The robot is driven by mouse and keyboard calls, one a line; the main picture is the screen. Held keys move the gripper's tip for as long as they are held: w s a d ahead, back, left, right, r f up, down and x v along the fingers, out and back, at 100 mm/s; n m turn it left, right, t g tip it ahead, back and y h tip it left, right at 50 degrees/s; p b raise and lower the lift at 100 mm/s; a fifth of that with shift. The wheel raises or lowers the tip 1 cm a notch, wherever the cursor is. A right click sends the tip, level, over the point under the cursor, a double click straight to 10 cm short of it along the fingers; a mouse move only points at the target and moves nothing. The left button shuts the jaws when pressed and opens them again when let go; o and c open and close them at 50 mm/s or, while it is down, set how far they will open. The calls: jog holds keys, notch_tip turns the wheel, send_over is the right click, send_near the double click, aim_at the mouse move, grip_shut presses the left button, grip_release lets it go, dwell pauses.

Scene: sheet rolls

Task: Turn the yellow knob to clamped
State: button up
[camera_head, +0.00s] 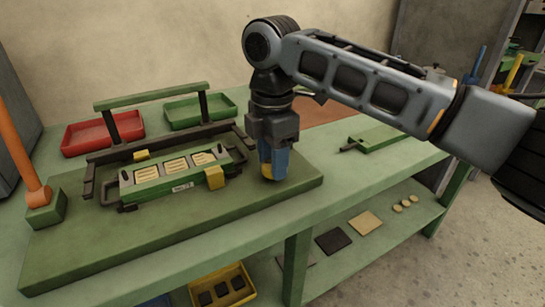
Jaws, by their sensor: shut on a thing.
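My gripper (272,163) points straight down at the right end of the green base board (180,212). Its blue fingers are shut on the yellow knob (266,173), and only a small yellow part shows at the fingertips. The rest of the knob is hidden by the fingers, and I cannot make out its turn position or any marking. To the left, a green fixture (150,194) with several pale ribbed pieces sits on the board. Yellow blocks (214,178) are at its right front corner and back edge.
A dark frame with a green top bar (150,96) stands behind the fixture. Red (78,137) and green (185,112) trays lie at the back. An orange post (22,155) rises at the left. A flat green tool (376,138) lies right; the bench front right is clear.

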jog(key=shift+r+p, duration=0.1)
jog(key=shift+p, duration=0.4)
jog(key=m+p, duration=0.1)
jog(key=p, duration=0.1)
jog(key=m+p, duration=0.1)
jog(key=p, duration=0.1)
jog(key=shift+s+r+m, duration=0.1)
jog(key=shift+r+m, duration=0.15)
jog(key=shift+m, duration=0.15)
jog(key=m+p, duration=0.6)
jog(key=p, duration=0.3)
jog(key=m+p, duration=0.4)
jog(key=shift+f+m+p, duration=0.1)
jog(key=shift+m+p, duration=0.3)
jog(key=m+p, duration=0.3)
jog(key=m, duration=0.1)
jog(key=shift+f, duration=0.15)
jog(key=shift+m, duration=0.3)
jog(key=o, duration=1.1)
jog(key=shift+f, duration=0.1)
jog(key=shift+c, duration=0.2)
